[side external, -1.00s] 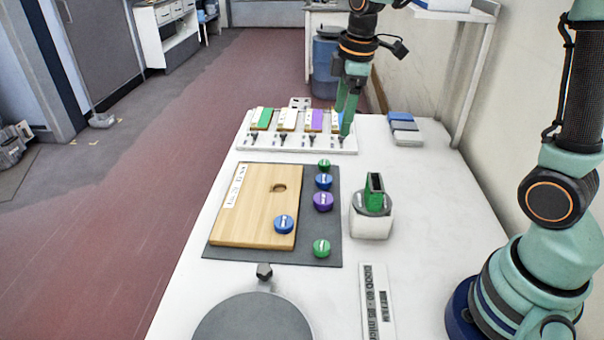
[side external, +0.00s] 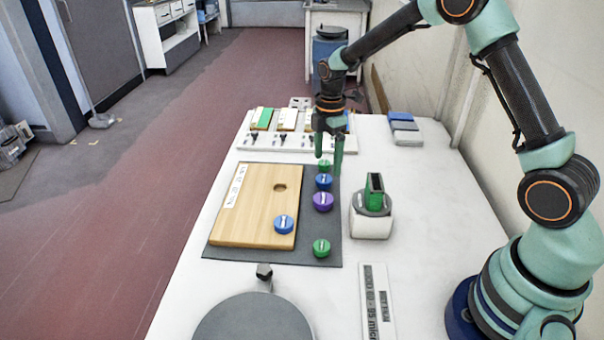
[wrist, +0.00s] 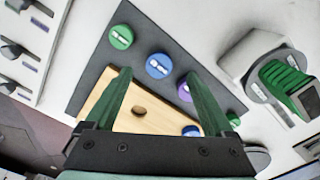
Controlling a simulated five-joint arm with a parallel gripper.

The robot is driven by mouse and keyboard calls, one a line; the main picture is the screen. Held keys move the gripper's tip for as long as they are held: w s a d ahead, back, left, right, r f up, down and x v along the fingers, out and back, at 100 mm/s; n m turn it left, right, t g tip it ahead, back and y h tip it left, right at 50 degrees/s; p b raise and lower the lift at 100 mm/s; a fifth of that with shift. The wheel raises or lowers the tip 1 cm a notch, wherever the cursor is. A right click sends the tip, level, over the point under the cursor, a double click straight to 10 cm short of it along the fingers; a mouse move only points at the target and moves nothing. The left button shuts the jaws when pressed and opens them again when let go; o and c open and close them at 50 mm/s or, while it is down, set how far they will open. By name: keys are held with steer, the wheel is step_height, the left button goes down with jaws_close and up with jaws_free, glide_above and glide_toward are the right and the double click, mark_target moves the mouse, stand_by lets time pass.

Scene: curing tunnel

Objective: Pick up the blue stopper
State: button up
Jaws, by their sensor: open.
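One blue stopper (side external: 324,182) sits on the dark mat, between a green stopper (side external: 323,166) and a purple stopper (side external: 323,201). It shows in the wrist view (wrist: 159,66), beyond my fingertips and between their lines. A second blue stopper (side external: 284,224) sits on the wooden board's lower right; the wrist view shows it partly hidden (wrist: 191,131) near the right finger. My gripper (side external: 328,164) is open and empty, pointing down above the mat's far right corner by the green stopper. Its two green fingers also show in the wrist view (wrist: 159,74).
The wooden board (side external: 250,205) lies on the dark mat (side external: 318,255). Another green stopper (side external: 321,248) is at the mat's near right. A white block with a green slotted top (side external: 372,226) stands right of the mat. A rack of coloured strips (side external: 262,143) is behind.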

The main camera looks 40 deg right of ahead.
mark_target(324, 178)
steer(key=shift+w+a+f, duration=0.1)
steer(key=shift+a+f, duration=0.05)
steer(key=shift+f, duration=1.25)
steer(key=shift+a+f, duration=0.1)
steer(key=shift+f, duration=1.3)
jaws_close()
